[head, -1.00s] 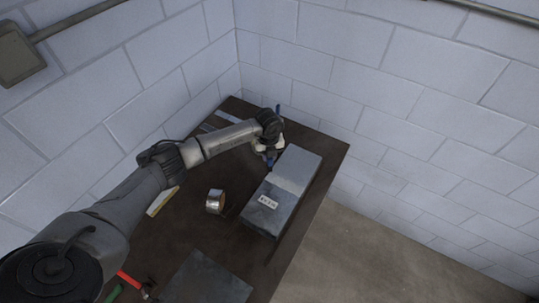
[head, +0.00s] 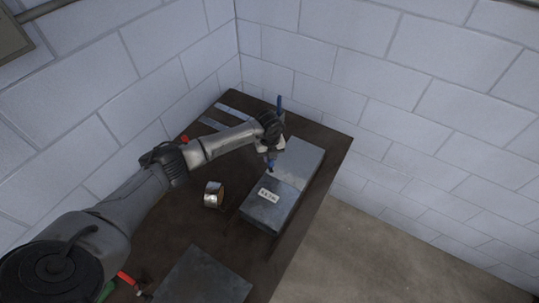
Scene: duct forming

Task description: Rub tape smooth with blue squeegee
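A long grey sheet-metal duct box (head: 261,212) lies on the dark table, with a small white label (head: 269,195) near its front end. A paler band (head: 287,181) crosses its top around the middle; I cannot tell whether this is the tape. My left gripper (head: 271,153) is at the box's left edge, about halfway along. It appears shut on the blue squeegee (head: 271,164), whose blue parts show below and above the gripper. Whether the squeegee touches the box is too small to tell. My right gripper is out of view.
A roll of silver tape (head: 213,194) stands left of the box on the dark table (head: 225,240). A flat metal sheet (head: 203,278) lies at the front. A red-handled tool (head: 129,281) lies front left. Flat strips (head: 232,113) lie at the back, near the block walls.

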